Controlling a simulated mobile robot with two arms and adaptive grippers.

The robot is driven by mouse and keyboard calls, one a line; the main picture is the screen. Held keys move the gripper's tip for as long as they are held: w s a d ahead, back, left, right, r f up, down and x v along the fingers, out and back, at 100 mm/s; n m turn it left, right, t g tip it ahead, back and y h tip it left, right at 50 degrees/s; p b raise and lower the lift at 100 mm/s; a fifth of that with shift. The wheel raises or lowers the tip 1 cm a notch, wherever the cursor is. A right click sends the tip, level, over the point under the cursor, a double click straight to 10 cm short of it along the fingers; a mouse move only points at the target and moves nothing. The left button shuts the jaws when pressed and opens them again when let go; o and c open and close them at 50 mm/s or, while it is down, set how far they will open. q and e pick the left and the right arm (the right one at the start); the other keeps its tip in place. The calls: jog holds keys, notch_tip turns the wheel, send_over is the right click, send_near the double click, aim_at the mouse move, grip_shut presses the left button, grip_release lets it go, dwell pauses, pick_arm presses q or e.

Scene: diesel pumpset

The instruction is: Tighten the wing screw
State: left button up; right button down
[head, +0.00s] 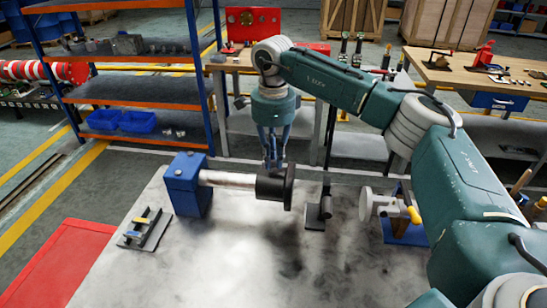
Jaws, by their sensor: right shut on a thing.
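My right gripper (273,166) points straight down, its fingers close together at the top of a black flanged hub (288,187). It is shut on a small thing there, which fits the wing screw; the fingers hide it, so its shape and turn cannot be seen. The hub sits on the right end of a pale horizontal shaft (229,180). The shaft's left end meets a blue block (188,184) on the grey-white worktable (230,270). My left gripper is not in view.
A black bracket (318,209) stands right of the hub. Farther right is a blue-based unit (403,232) with a pale disc and yellow handle. A small tool rack (147,229) lies at left. The table's front is clear. Shelving (135,90) stands behind.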

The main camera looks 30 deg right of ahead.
aim_at(273, 172)
jog(key=shift+r+m, duration=0.1)
jog(key=shift+m, duration=0.9)
jog(key=c, duration=1.7)
grip_release()
jog(key=shift+a, duration=0.1)
notch_tip(273, 172, up, 12)
